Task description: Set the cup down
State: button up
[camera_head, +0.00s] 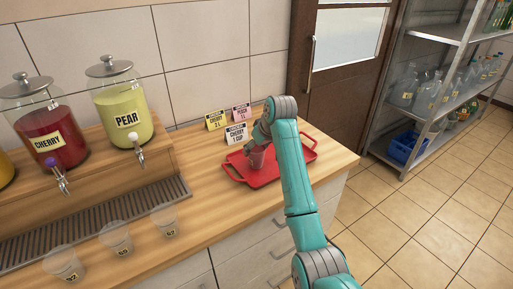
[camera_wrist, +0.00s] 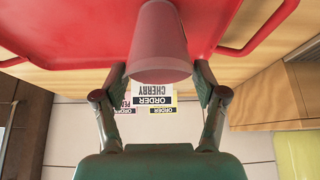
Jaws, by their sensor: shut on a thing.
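The cup (camera_wrist: 160,45) is clear with a reddish tint and sits between the two fingers of my gripper (camera_wrist: 160,78) in the wrist view. My gripper is shut on it. In the head view the cup (camera_head: 257,160) is partly hidden behind my gripper (camera_head: 257,143). It is over the red tray (camera_head: 268,182) near the counter's right end. The tray also fills the top of the wrist view (camera_wrist: 90,30). I cannot tell whether the cup's base touches the tray.
Order cards (camera_head: 236,134) stand behind the tray, one reading cherry, 1 cup. Cherry (camera_head: 48,140) and pear (camera_head: 125,115) dispensers stand on a wooden shelf at left. Several clear cups (camera_head: 116,238) line the counter's front left. A shelf rack (camera_head: 440,100) stands at right.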

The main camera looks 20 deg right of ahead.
jog(key=shift+f, duration=0.1)
jog(key=o, duration=1.4)
jog(key=v, duration=1.2)
jog(key=shift+s, duration=0.1)
